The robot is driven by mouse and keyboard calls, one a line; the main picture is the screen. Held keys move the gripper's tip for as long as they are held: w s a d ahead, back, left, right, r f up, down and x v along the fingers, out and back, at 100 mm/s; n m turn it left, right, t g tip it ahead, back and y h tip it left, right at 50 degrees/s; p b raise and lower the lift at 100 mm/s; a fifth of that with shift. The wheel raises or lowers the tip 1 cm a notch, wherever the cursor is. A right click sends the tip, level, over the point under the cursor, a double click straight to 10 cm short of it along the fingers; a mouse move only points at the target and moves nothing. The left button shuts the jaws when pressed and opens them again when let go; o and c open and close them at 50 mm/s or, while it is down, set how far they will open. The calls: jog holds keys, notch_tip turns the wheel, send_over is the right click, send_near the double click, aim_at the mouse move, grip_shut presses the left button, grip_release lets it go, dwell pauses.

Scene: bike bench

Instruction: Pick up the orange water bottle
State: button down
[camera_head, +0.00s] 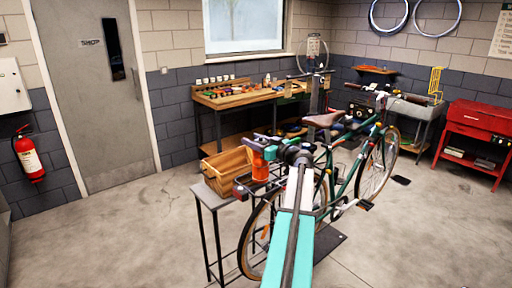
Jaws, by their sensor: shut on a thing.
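The orange water bottle (260,166) stands upright above the small table (213,196) at the near left of the bicycle. My gripper (262,147) is at the upper part of the bottle and is shut on it. My teal and white arm reaches up from the bottom middle to its dark wrist, just right of the bottle. The fingers are small in this view, and I cannot tell whether the bottle's base touches the tabletop.
A wooden crate (226,170) is directly left of the bottle. A green bicycle (345,170) stands close on the right, behind my arm. A workbench (245,95) with tools is at the back wall. A red cabinet (474,125) is at the right. The floor at left is clear.

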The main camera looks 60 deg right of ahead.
jog(key=shift+r, duration=0.15)
jog(key=s+d+r+b, duration=0.1)
jog(key=s+r+b, duration=0.1)
jog(key=s, duration=0.6)
jog(key=s+d+r+b, duration=0.1)
jog(key=s+r+b, duration=0.1)
jog(key=s+b, duration=0.3)
jog(key=s, duration=0.3)
jog(key=shift+r, duration=0.35)
dwell(0.4)
jog(key=shift+r, duration=0.1)
